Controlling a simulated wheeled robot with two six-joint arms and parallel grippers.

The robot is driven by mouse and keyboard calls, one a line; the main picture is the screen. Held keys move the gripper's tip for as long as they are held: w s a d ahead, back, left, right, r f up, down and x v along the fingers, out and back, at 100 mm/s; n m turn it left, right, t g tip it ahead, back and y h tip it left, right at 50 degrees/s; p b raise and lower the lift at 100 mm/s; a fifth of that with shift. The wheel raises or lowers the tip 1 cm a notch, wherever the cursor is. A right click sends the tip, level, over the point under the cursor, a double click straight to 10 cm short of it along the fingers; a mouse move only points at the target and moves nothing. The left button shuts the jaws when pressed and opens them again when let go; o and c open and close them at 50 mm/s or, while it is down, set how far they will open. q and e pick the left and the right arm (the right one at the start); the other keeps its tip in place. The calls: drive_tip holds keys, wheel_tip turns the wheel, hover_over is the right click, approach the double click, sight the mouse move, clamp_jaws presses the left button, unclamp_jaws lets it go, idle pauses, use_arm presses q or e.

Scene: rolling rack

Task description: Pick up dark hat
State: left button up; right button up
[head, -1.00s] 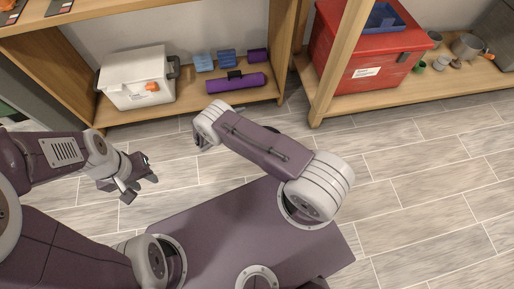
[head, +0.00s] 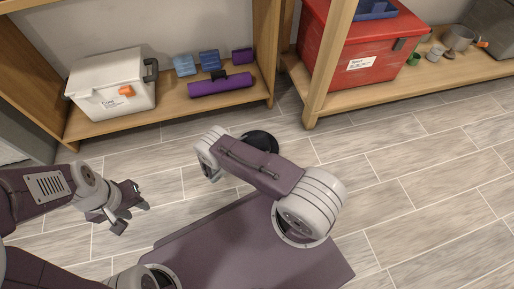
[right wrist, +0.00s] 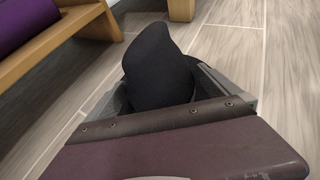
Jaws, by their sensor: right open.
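The dark hat (head: 262,138) lies on the floor in front of the shelves, partly hidden behind my right arm in the head view. In the right wrist view the black hat (right wrist: 158,68) stands up between the two fingers of my right gripper (right wrist: 160,90). That gripper is open, with a finger on each side of the hat; whether they touch it I cannot tell. The hat's lower part is hidden by the gripper body. My left gripper (head: 131,217) is open and empty, over the floor at the left.
A wooden shelf (head: 165,118) holds a white box (head: 115,88), a purple roll (head: 222,86) and small blue boxes (head: 209,60). A second shelf (head: 400,84) holds a red cooler (head: 350,45) and cups. The floor at the right is clear.

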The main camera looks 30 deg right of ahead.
sight(257, 139)
drive_tip(key=x, duration=0.1)
drive_tip(key=b+x, duration=0.1)
drive_tip(key=x, duration=0.1)
drive_tip(key=shift+a+f, duration=0.1)
drive_tip(key=shift+f, duration=0.2)
drive_tip(key=shift+w, duration=0.1)
use_arm(q)
wheel_tip(257, 139, down, 3)
drive_tip(key=shift+r, duration=0.2)
use_arm(e)
drive_tip(key=shift+r, duration=0.15)
drive_tip(key=c, duration=1.1)
wheel_tip(257, 139, up, 5)
drive_tip(key=p, duration=0.4)
use_arm(q)
wheel_tip(257, 139, up, 14)
drive_tip(key=p, duration=1)
drive_tip(key=shift+r, duration=0.2)
use_arm(e)
drive_tip(key=s+d+r, duration=0.2)
drive_tip(key=s, duration=0.1)
drive_tip(key=s+d+r, duration=0.2)
drive_tip(key=s, duration=0.1)
drive_tip(key=s+d+r, duration=0.2)
drive_tip(key=s, duration=0.2)
drive_tip(key=shift+d, duration=0.15)
